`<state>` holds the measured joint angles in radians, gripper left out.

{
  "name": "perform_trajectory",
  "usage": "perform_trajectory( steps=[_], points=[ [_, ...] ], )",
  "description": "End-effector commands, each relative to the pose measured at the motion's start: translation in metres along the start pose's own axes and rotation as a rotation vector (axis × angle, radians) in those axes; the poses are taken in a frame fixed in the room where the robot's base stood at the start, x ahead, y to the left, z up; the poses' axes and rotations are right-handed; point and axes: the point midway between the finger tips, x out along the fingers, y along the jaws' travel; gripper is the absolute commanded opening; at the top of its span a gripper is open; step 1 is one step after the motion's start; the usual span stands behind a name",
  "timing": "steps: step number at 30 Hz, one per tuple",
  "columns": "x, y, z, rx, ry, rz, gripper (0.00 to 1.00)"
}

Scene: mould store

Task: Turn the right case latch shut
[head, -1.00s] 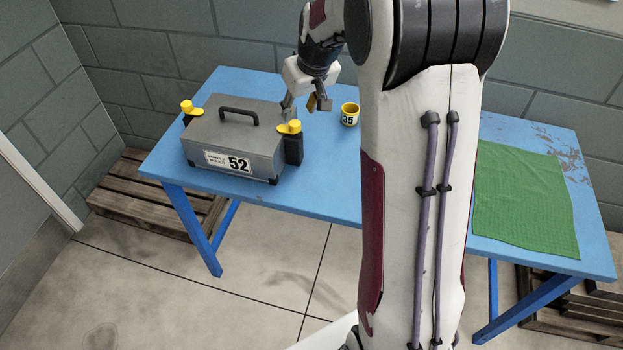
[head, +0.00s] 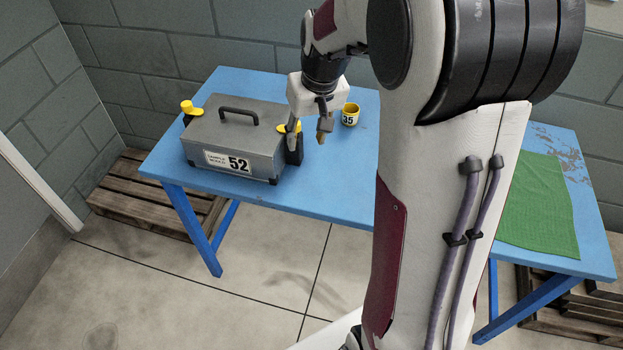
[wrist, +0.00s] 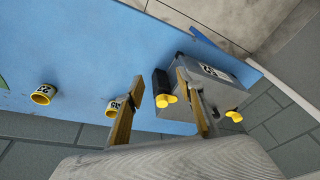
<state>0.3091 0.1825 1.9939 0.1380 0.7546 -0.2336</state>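The grey case (head: 225,135) with a 52 label stands on the left of the blue table, lid down. The right case latch (head: 283,128) is a yellow handle on a black block (head: 295,153) at the case's right side. In the head view my finger partly covers it. My gripper (head: 307,141) is open over this latch. In the wrist view the yellow latch handle (wrist: 167,98) shows between my two spread fingers (wrist: 158,86); whether either touches it I cannot tell. The left latch (head: 187,106) is at the case's other side, also in the wrist view (wrist: 234,116).
A yellow cup marked 55 (head: 350,115) stands just right of my gripper. Another yellow cup marked 22 (wrist: 42,95) shows in the wrist view. A green cloth (head: 540,205) lies on the table's right part. The table (head: 270,205) is bare in front of the case.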

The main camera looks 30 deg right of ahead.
Motion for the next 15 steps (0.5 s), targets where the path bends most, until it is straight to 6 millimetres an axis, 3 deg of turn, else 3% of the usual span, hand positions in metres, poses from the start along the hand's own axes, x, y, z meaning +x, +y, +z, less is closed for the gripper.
perform_trajectory(
  steps=[15],
  points=[
    [-0.029, -0.019, 0.045, 0.013, -0.017, 0.01, 0.38]
  ],
)
